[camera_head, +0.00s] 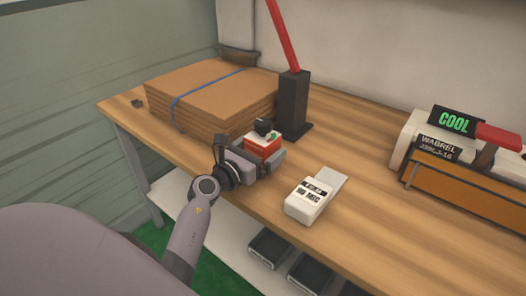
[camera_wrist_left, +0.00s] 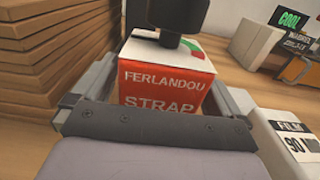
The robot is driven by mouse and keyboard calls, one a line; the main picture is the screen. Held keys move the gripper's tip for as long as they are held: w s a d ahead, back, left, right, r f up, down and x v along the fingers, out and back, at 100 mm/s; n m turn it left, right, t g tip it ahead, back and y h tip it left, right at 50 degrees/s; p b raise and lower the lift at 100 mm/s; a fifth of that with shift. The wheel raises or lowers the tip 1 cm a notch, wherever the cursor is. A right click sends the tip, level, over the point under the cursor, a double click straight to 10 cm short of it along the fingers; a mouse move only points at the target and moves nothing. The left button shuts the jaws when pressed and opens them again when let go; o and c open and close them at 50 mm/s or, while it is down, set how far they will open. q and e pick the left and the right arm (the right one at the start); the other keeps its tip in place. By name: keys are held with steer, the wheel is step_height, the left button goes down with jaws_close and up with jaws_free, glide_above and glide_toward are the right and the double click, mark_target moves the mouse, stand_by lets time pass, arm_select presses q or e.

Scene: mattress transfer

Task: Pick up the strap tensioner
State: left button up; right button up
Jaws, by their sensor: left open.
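The strap tensioner (camera_head: 263,146) appears to be the small red box with a white top, a black part and a green patch on it. It stands on the wooden workbench, and its red face reads "FERLANDOU STRAP" in the left wrist view (camera_wrist_left: 162,90). My left gripper (camera_head: 257,154) is at the box, its open fingers on either side of it. In the left wrist view the fingers flank the lower part of the box, and the palm edge hides its bottom. I cannot tell whether either finger touches it. My right gripper is not in view.
A stack of brown boards (camera_head: 212,92) with a blue strap lies behind left. A black post (camera_head: 294,103) with a red bar stands close behind the box. A white labelled device (camera_head: 309,199) lies to the right. A labelled machine (camera_head: 456,165) stands far right. Bare bench (camera_head: 365,145) lies between.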

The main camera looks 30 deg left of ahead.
arm_select(q)
steer(key=shift+w+d, duration=0.1)
steer(key=shift+w, duration=1.1)
steer(key=shift+c, duration=0.3)
steer(key=c, duration=1.5)
steer(key=shift+r, duration=0.15)
steer(key=shift+c, duration=0.3)
